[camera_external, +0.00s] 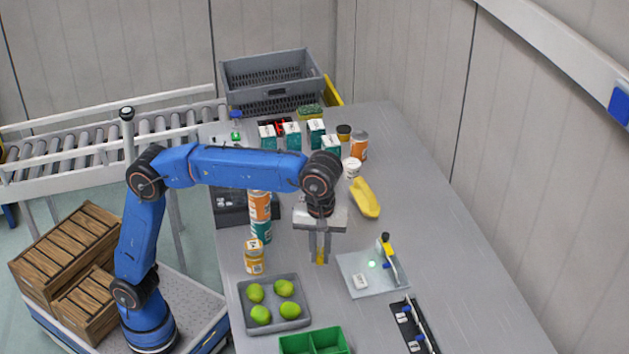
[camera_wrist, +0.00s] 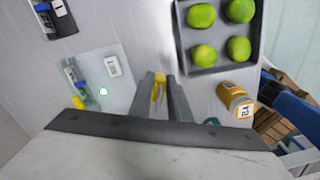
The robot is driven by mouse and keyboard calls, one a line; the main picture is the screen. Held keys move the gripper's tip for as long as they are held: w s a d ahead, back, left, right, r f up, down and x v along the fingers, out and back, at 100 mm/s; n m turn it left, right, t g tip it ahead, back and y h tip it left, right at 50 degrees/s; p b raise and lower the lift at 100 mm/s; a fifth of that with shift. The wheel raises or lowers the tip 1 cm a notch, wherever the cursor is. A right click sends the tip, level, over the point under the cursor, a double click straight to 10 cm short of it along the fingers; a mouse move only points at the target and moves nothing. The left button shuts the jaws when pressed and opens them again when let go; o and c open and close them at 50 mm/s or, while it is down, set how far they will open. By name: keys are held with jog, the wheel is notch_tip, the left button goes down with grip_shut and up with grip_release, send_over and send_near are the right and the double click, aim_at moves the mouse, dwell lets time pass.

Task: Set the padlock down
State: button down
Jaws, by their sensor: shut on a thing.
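My gripper (camera_external: 319,256) points down over the grey table (camera_external: 410,190), between the tray of green fruit and the clear sheet. Its fingers are shut on a small yellow padlock (camera_external: 320,258), which shows low between the fingertips. In the wrist view the padlock (camera_wrist: 158,90) sits between the two fingers of my gripper (camera_wrist: 161,86), which partly hide it. I cannot tell whether the padlock touches the table.
A grey tray (camera_external: 243,303) of green fruit and an orange jar (camera_external: 254,257) stand left. A clear sheet (camera_external: 352,268) with small items lies right. Green bins (camera_external: 297,344) stand in front. Bare table lies farther right.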

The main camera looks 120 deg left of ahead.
jog(key=s+a+n, duration=0.1)
jog(key=s+a, duration=0.6)
jog(key=a, duration=0.4)
jog(key=s+a+n, duration=0.2)
jog(key=s+a, duration=0.5)
jog(key=a, duration=0.4)
jog(key=s+a+n, duration=0.1)
jog(key=s+a, duration=0.6)
jog(key=a, duration=0.4)
jog(key=shift+d+f, duration=0.2)
jog(key=shift+f, duration=4.55)
jog(key=c, duration=2)
grip_release()
jog(key=shift+f, duration=0.15)
jog(key=o, duration=0.3)
jog(key=shift+o, duration=0.2)
jog(key=shift+w, duration=0.1)
notch_tip(320, 180, up, 12)
